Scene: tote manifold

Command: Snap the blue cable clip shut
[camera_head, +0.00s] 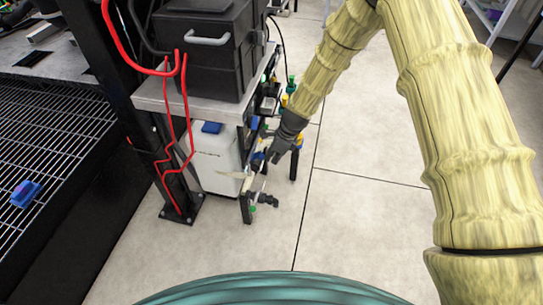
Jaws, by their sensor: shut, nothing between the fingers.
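My gripper (278,154) is dark grey. It reaches down to the side of the low bench, in front of a cluster of pipes and fittings. It is shut and empty. A small blue piece (258,157) shows just left of the fingertips, on or among the fittings. It may be the blue cable clip, but it is too small to tell its shape or whether it is open. I cannot tell whether the gripper touches it. Part of the fittings is hidden behind the gripper and arm.
A black tote (205,45) stands on the grey bench (180,100). Below is a white container (213,160) with a blue cap (211,128). Red cables (168,150) run down a black post. The floor at right is clear.

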